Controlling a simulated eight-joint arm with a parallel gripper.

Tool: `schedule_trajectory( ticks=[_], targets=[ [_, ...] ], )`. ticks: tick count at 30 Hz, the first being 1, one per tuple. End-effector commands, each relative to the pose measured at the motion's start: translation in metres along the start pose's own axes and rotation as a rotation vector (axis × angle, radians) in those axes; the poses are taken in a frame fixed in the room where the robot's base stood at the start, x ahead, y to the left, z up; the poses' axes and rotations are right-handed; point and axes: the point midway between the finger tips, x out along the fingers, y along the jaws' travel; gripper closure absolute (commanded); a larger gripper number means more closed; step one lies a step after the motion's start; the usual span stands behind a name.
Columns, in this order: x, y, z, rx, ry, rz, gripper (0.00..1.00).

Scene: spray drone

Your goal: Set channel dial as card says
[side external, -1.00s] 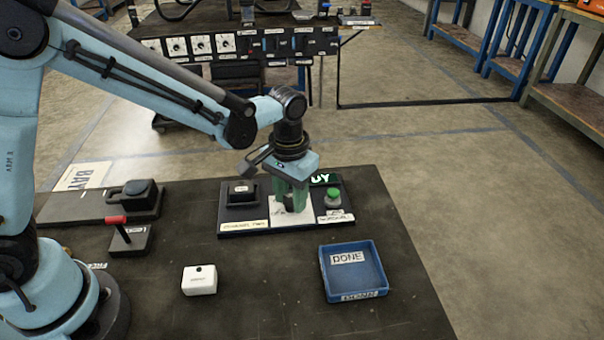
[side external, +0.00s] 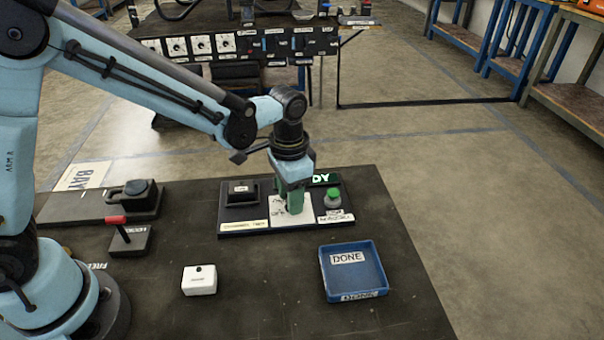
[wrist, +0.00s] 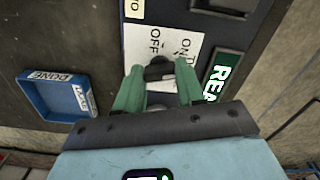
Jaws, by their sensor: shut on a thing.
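My gripper (side external: 291,198) points down over the white dial plate (side external: 279,215) in the middle of the dark panel. In the wrist view my green fingers (wrist: 159,85) are closed on a dark dial knob (wrist: 158,70), mostly hidden between them. The plate in the wrist view (wrist: 138,42) carries the printed words ON and OFF; its other marks are hard to read. A green lit sign (side external: 323,179) stands behind the plate, and its visible letters in the wrist view (wrist: 222,80) read REA. No card with a readable setting shows.
A green button (side external: 333,196) sits right of the plate and a dark socket (side external: 240,192) left of it. A blue DONE tray (side external: 354,272), a white box (side external: 199,280) and a red-handled lever (side external: 118,226) stand on the table.

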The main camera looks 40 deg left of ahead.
Motion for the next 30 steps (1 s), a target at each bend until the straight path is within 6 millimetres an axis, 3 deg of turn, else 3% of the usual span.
schedule_trajectory(
  ticks=[12,30],
  targets=[
    [-0.0003,-0.0001,-0.0006,0.252,0.001,0.000,0.92],
    [-0.0003,0.0000,-0.0009,0.312,0.003,0.000,0.92]
  ],
)
